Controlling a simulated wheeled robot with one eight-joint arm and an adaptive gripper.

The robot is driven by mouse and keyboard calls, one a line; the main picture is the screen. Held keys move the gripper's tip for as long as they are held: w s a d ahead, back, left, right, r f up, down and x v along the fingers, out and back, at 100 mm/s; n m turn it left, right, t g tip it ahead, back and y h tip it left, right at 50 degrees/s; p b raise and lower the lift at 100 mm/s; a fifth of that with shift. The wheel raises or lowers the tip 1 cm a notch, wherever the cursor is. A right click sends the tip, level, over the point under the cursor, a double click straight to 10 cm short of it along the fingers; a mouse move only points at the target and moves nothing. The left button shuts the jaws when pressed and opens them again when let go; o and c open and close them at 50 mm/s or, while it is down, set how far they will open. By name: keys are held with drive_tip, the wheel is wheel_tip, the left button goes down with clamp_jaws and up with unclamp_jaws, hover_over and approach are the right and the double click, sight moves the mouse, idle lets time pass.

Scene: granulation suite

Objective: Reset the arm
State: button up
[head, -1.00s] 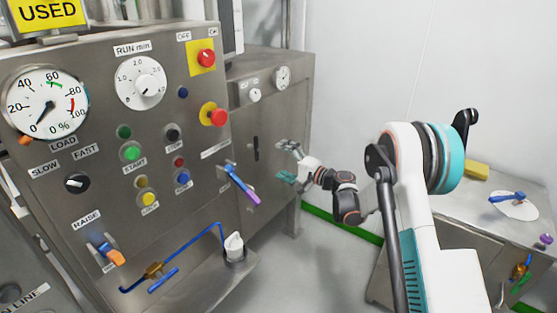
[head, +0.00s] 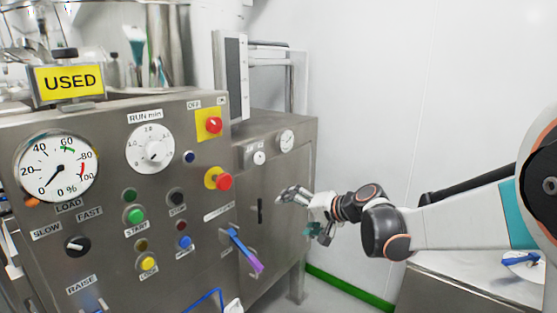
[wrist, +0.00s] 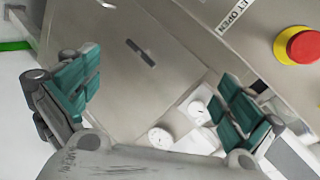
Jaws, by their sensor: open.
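My gripper (head: 300,212) is open and empty in front of the right-hand steel cabinet (head: 287,185), with my arm reaching in from the right of the head view. In the wrist view its two teal-padded fingers (wrist: 155,100) stand wide apart, with the cabinet door and its dark slot handle (wrist: 141,53) beyond them. Nothing is between the fingers.
The control panel (head: 105,215) fills the left, with buttons, dials and a blue-purple lever (head: 243,250). A red emergency knob (head: 223,181) also shows in the wrist view (wrist: 303,46). A steel bench (head: 455,285) stands lower right. White wall lies behind.

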drive_tip(key=s+d+f+n+h, duration=0.1)
drive_tip(key=s+d+h, duration=0.2)
drive_tip(key=s, duration=0.8)
drive_tip(key=s+d+n+h, duration=0.1)
drive_tip(key=s+d+h, duration=0.2)
drive_tip(key=s+d, duration=0.4)
drive_tip(key=s+d+f+n+g+h, duration=0.1)
drive_tip(key=s+d, duration=0.4)
drive_tip(key=s, duration=1.2)
drive_tip(key=shift+f+n+h, duration=0.35)
drive_tip(key=shift+n+h, duration=0.15)
drive_tip(key=shift+h, duration=0.5)
drive_tip(key=shift+d, duration=0.1)
